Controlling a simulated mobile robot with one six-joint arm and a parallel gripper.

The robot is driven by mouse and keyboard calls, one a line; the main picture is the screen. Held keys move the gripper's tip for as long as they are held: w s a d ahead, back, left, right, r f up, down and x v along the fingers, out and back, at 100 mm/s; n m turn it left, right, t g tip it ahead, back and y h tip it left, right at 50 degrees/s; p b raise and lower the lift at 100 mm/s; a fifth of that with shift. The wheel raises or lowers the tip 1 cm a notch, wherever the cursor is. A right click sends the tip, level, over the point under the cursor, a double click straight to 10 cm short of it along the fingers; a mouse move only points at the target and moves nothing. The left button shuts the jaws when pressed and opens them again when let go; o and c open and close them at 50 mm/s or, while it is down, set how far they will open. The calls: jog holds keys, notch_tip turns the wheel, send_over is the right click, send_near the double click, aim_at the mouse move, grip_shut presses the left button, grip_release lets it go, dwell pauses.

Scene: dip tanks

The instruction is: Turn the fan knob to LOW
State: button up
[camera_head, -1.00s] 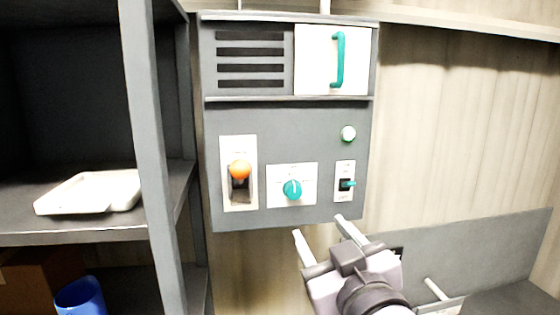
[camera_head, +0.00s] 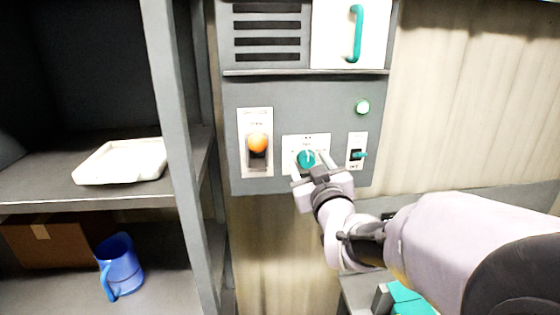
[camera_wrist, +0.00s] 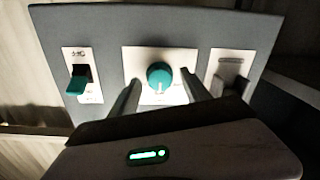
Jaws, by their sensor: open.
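The fan knob (camera_head: 306,159) is a round teal knob with a pale pointer line, on a white plate low on the grey control panel (camera_head: 300,98). In the wrist view the knob (camera_wrist: 159,77) shows its pointer line, and the plate's lettering is too small to read. My gripper (camera_head: 307,160) is open at the knob, with one finger on each side of it. In the wrist view the fingers (camera_wrist: 161,92) stand left and right of the knob with gaps between. I cannot tell how far the fingertips reach along the knob.
An orange-balled lever (camera_head: 257,143) is left of the knob, and a teal toggle switch (camera_head: 359,155) is right of it. A pale round light (camera_head: 362,107) sits above the switch. A shelf post (camera_head: 178,130) stands left, with a white tray (camera_head: 125,161) and blue mug (camera_head: 119,268) beyond.

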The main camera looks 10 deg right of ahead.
grip_shut()
jog(key=shift+f+b, duration=0.1)
jog(key=shift+b, duration=0.4)
jog(key=n+b, duration=0.2)
jog(key=b, duration=0.1)
jog(key=shift+f, duration=0.15)
jog(key=n+b, duration=0.3)
jog(key=b, duration=0.1)
jog(key=n+b, duration=0.4)
jog(key=b, duration=0.1)
jog(key=n+b, duration=0.2)
jog(key=b, duration=0.1)
jog(key=shift+r, duration=0.2)
jog(key=shift+r+n+b, duration=0.1)
jog(key=shift+n+b, duration=0.4)
